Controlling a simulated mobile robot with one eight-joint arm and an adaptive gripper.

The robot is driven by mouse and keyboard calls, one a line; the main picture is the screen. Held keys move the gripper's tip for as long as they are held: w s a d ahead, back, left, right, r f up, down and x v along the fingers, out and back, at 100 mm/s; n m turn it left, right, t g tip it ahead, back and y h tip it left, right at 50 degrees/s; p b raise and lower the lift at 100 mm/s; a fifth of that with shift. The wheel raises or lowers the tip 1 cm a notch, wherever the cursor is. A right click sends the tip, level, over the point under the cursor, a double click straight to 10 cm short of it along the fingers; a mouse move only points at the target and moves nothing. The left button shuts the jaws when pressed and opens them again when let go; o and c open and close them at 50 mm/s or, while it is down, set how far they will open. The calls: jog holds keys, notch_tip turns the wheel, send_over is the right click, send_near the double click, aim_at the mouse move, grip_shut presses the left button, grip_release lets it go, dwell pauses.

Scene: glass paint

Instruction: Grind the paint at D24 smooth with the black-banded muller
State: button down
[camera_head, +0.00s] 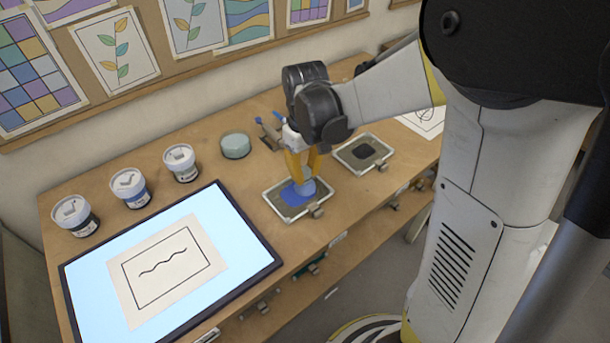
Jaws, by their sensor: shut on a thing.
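My gripper (304,166), with yellow fingers, points down and is shut on a pale glass muller (306,187). The muller's foot is at the right part of a blue paint patch (291,196) on a grey-framed glass slab (285,216); I cannot tell whether it touches the paint. The fingers hide the muller's upper part, and I cannot make out its band colour. A second framed slab (340,156) to the right holds a dark paint patch (363,152). The tags on the slabs are too small to read, so I cannot tell which is D24.
A lit panel (250,262) with a wavy-line drawing (187,286) fills the front left. Several lidded jars, including one at the wall (182,163), and a pale green round pot (235,146) stand behind. Blue-tipped tools (268,130) stand behind my gripper.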

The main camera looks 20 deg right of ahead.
jog(key=shift+r, duration=0.1)
notch_tip(320, 180, up, 5)
jog(key=p, duration=0.4)
dwell(0.5)
